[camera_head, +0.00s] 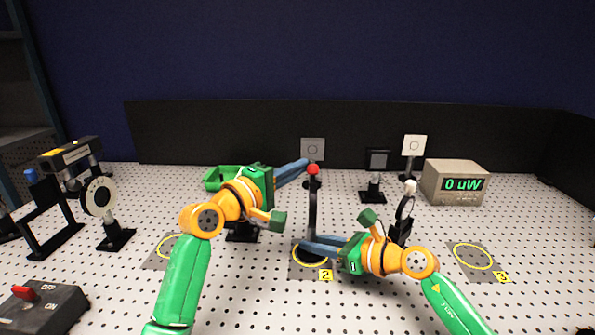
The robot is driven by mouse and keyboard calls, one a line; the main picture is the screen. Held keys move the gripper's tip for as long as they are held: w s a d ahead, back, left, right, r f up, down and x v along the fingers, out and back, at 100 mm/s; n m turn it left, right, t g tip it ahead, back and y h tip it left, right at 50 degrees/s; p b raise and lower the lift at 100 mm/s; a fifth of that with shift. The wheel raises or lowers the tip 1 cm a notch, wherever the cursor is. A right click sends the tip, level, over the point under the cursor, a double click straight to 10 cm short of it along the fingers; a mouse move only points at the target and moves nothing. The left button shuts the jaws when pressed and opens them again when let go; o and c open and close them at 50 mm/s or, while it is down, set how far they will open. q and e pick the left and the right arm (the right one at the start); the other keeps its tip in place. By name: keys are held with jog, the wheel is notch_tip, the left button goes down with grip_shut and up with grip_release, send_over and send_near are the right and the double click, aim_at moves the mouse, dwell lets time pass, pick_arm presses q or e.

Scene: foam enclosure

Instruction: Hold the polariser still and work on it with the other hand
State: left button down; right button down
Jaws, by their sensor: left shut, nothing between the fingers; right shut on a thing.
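The polariser (312,205) appears to be the dark, thin upright mount with a red knob (313,169) on top, seen nearly edge-on at the circle marked 2. My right gripper (304,246) comes in from the right, low down, and is shut on the lower part of this mount. The exact grip is partly hidden by its blue fingers. My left gripper (304,164) is higher, shut and empty, with its blue fingertips just left of the red knob. I cannot tell if they touch it.
A meter (455,183) reading 0 uW stands at the back right. A ring-faced mount (99,197) and a laser-like unit (70,152) stand left. Another mount (405,207) stands behind my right arm. A switch box (42,308) lies front left. Circle 3 (473,257) is clear.

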aim_at(314, 170)
pick_arm(q)
jog(key=shift+s+r, duration=0.3)
jog(key=shift+s, duration=0.8)
jog(key=shift+r, duration=0.1)
